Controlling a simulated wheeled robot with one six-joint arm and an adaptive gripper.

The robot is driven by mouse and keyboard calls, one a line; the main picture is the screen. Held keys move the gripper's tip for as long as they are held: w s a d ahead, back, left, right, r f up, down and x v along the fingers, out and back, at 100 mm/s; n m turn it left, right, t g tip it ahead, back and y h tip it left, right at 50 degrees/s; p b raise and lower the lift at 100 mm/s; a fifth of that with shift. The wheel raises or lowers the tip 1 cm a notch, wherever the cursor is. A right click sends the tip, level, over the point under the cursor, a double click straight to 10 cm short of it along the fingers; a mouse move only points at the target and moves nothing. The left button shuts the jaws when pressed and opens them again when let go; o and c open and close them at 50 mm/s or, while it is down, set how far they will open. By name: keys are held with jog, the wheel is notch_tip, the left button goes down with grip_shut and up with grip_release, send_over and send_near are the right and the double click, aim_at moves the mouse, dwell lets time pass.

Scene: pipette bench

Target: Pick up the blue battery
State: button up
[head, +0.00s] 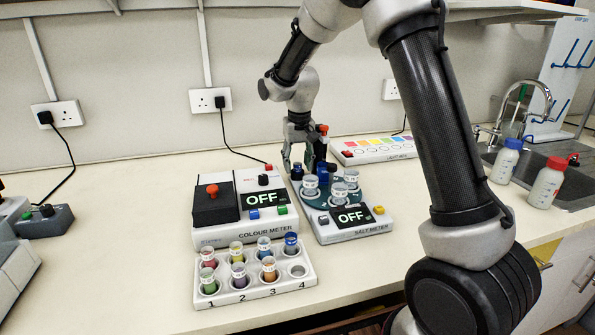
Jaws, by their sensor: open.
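My gripper (299,158) points down behind the salt meter (326,236), at its back left corner, with its fingers apart. A small blue item (323,175) shows just right of the fingers, behind the meter's vials. It is partly hidden, and I cannot tell for sure that it is the blue battery. I see nothing held between the fingers, and whether they touch anything is too small to tell.
The colour meter (216,236) stands left of the salt meter. A rack (254,290) of coloured vials sits in front. A light box (372,150) lies behind right. Two bottles (545,182) stand by the sink. The bench's left middle is clear.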

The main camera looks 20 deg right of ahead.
grip_shut()
dwell(0.3)
